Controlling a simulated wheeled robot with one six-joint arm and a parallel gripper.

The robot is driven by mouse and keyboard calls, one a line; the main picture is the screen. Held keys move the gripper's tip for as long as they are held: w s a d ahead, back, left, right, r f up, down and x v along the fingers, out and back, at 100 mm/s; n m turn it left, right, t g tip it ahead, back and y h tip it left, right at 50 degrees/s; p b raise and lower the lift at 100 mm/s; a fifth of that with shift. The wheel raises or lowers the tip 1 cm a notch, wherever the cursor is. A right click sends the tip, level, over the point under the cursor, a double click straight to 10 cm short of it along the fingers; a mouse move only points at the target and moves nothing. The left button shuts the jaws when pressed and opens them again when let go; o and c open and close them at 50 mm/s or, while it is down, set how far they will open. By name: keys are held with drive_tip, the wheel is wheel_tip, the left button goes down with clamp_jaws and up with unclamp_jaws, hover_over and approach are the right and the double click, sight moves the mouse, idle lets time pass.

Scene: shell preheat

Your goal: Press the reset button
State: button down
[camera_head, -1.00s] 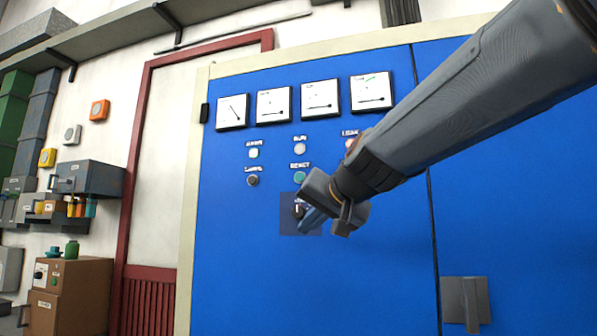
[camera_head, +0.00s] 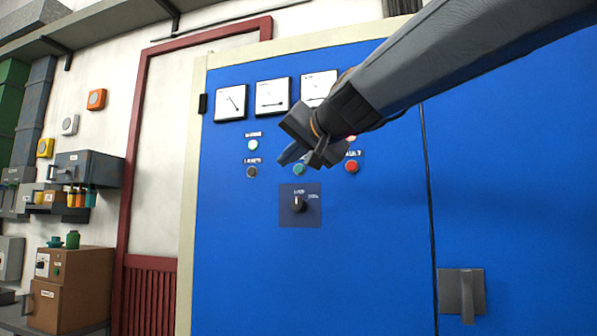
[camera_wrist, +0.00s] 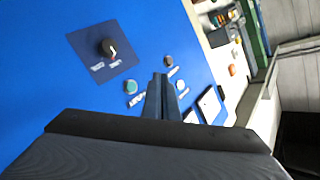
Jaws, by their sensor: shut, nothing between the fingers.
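The green reset button (camera_head: 299,169) is on the blue cabinet's panel. My gripper covers its label in the head view. It also shows in the wrist view (camera_wrist: 130,88), left of my fingers, with its label below it. My gripper (camera_head: 287,156) is shut and empty, its fingertips up and to the left of the button in the head view. In the wrist view the fingertips (camera_wrist: 160,77) lie between the reset button and a dark lamps button (camera_wrist: 168,60). A gap shows beside the reset button there; the distance to the panel is hard to tell.
A black rotary switch (camera_head: 299,204) sits below the reset button and a red button (camera_head: 352,167) to its right. A grey door handle (camera_head: 463,293) stands out at the lower right.

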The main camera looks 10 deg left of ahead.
sight(299, 165)
drive_tip(key=shift+w+d+b, duration=0.15)
drive_tip(key=shift+w+b, duration=0.3)
drive_tip(key=shift+w, duration=1.5)
drive_tip(key=shift+w+d+b, duration=0.15)
drive_tip(key=shift+w+b, duration=0.25)
drive_tip(key=shift+w, duration=1.5)
drive_tip(key=shift+w, duration=0.1)
drive_tip(key=shift+w, duration=0.35)
drive_tip(key=shift+w+b, duration=0.35)
drive_tip(key=shift+w, duration=0.05)
drive_tip(key=shift+s, duration=0.85)
drive_tip(key=shift+s, duration=0.15)
drive_tip(key=s, duration=0.4)
drive_tip(key=shift+s+a, duration=0.2)
drive_tip(key=shift+s, duration=0.15)
